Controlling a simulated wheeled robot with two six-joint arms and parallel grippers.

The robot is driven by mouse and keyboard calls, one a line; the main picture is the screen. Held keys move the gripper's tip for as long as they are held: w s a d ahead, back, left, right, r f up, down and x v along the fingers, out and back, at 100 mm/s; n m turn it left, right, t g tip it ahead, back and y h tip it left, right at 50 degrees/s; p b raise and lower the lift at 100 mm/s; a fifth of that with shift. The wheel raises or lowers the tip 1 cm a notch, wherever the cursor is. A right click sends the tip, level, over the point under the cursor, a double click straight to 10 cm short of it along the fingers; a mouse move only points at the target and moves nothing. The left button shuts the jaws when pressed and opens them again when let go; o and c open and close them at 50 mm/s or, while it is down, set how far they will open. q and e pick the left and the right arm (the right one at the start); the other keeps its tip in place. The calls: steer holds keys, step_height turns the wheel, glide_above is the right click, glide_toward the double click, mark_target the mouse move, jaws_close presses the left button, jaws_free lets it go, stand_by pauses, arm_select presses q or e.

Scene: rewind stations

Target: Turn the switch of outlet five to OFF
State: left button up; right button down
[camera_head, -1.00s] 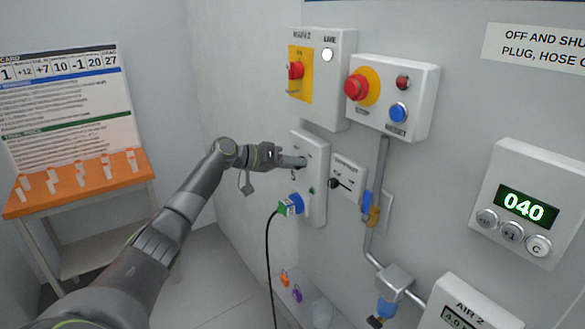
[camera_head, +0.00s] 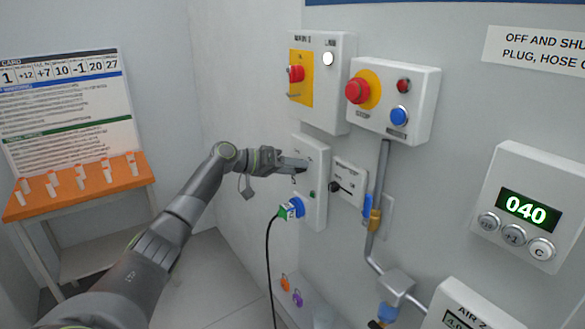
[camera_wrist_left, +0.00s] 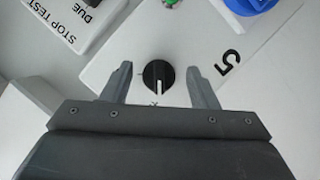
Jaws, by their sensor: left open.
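The outlet five panel (camera_head: 313,205) is a tall white box on the wall with a blue plug (camera_head: 297,206) low on it. In the left wrist view its black round switch (camera_wrist_left: 158,76) has a white line pointing toward the gripper's palm, and a "5" is printed beside it. My left gripper (camera_head: 303,165) is in front of the upper panel, hiding the switch in the head view. In the wrist view the open fingers (camera_wrist_left: 160,85) stand on either side of the switch, with gaps to both. My right gripper is not in view.
Right of the outlet is a small panel with a black knob (camera_head: 335,187). Above are a box with a red switch (camera_head: 296,73) and a box with a red stop button (camera_head: 357,89). A black cable (camera_head: 268,265) hangs from the plug.

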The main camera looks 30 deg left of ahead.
arm_select(q)
steer(key=b+v, duration=0.5)
steer(key=v, duration=1.2)
steer(key=shift+b, duration=0.4)
steer(key=shift+s+a, duration=0.1)
steer(key=shift+a, duration=0.05)
